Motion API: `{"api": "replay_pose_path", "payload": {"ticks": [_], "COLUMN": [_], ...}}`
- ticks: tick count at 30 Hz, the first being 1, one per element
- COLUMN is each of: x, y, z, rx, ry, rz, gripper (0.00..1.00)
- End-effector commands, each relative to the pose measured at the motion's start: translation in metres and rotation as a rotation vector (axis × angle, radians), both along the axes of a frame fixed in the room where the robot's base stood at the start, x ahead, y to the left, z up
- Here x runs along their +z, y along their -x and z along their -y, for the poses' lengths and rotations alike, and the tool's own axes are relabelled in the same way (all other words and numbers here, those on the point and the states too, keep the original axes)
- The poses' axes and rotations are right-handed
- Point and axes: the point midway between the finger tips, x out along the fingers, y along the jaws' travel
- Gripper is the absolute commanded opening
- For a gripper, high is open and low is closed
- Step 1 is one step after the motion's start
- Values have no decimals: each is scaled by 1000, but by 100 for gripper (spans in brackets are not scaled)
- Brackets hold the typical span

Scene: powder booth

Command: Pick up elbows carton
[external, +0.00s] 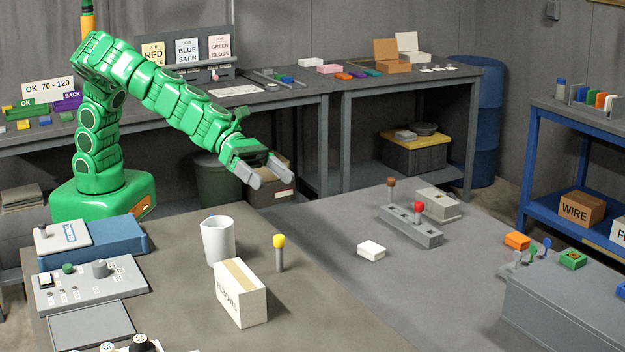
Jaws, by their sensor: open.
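The elbows carton (241,293) is a white box with a tan tape strip on top and the word ELBOWS on its front side. It stands on the near table in the external view, right of the grey control panel. My gripper (263,178) is open and empty. It hangs in the air well above and behind the carton, at the end of my outstretched green arm. Nothing hides the carton.
A white cup (218,241) stands just behind the carton. A small white box (371,250) and a grey peg block (410,226) are farther right. The table in front and right of the carton is clear.

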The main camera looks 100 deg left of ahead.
Motion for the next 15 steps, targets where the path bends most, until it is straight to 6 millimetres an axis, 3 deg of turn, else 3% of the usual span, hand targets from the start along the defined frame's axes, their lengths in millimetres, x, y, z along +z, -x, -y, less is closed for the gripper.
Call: {"api": "replay_pose_path", "payload": {"ticks": [1,3,6,10,15], "x": [-16,-33,-50,-61,-80], "y": [7,18,34,47,50], "z": [28,61,96,119,124], "rx": [-86,-194,-313,-395,-414], "ry": [-40,-89,-137,-164,-171], "rz": [12,34,64,86,88], "gripper": [92,92,92,92,92]}}
